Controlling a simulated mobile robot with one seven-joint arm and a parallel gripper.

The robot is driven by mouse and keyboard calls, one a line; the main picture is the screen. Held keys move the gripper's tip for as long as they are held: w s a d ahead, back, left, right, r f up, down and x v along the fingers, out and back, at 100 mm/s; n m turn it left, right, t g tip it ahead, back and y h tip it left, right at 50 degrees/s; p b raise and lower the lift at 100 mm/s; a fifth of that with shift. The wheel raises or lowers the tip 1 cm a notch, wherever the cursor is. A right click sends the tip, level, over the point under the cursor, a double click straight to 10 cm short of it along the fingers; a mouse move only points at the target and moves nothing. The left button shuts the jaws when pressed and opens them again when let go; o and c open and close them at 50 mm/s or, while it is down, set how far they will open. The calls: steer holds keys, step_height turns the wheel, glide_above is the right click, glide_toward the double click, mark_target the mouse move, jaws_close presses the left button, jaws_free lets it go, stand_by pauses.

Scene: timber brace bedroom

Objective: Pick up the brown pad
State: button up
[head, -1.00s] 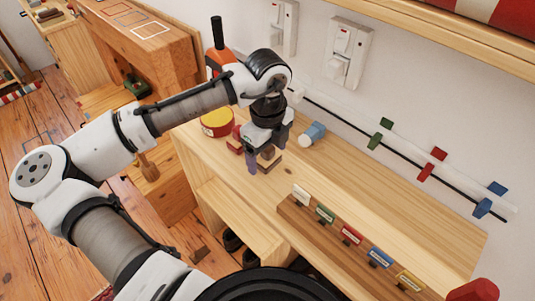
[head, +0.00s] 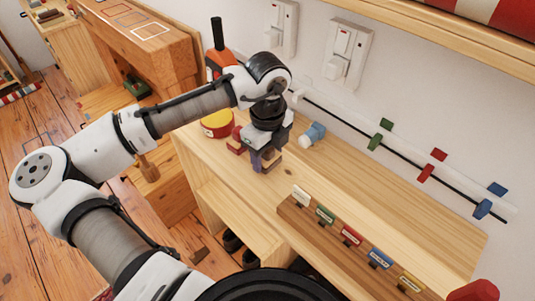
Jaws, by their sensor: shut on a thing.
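The brown pad (head: 273,165) is a small brown piece at the lower end of my gripper (head: 265,160), over the light wooden bench top. My gripper points down and is shut on the pad. A purple finger shows on the near left side of the pad. The fingers and the gripper body hide part of the pad. I cannot tell whether the pad touches the bench top or is just above it.
A red block (head: 236,141) and a yellow-topped red tin (head: 217,123) stand left of my gripper. A blue and white cylinder (head: 312,134) lies to the right. A wooden rack with labelled cards (head: 350,238) lies in front. The bench top (head: 375,190) is bare toward the right.

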step_height(320, 180, up, 20)
stand_by(0.5)
steer(key=shift+f, duration=0.1)
steer(key=o, duration=0.5)
steer(key=c, duration=0.3)
steer(key=shift+c, duration=0.2)
steer(key=shift+s, duration=0.1)
